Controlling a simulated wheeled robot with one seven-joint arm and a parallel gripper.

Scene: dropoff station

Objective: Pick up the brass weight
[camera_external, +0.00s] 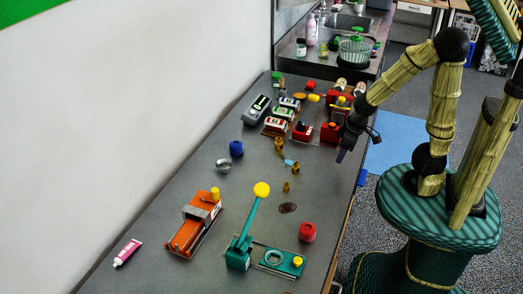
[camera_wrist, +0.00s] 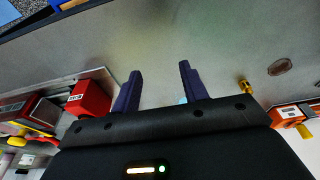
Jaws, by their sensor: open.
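Small brass-coloured pieces stand in the middle of the table: one (camera_external: 286,187) near a dark oval patch, another (camera_external: 295,168) a little behind it, and a taller one (camera_external: 279,146) further back. I cannot tell for certain which is the brass weight. In the wrist view, one small brass piece (camera_wrist: 245,87) shows to the right of my fingers, beside my gripper's black body. My gripper (camera_external: 342,154) is above the table's right edge, to the right of the brass pieces. In the wrist view its two dark fingers (camera_wrist: 160,72) are apart with nothing between them.
A red block (camera_wrist: 90,98) is just left of my fingers. An orange clamp (camera_external: 193,225), a green lever press (camera_external: 241,250) and a red jar (camera_external: 307,232) stand nearer. Bare table lies around the brass pieces.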

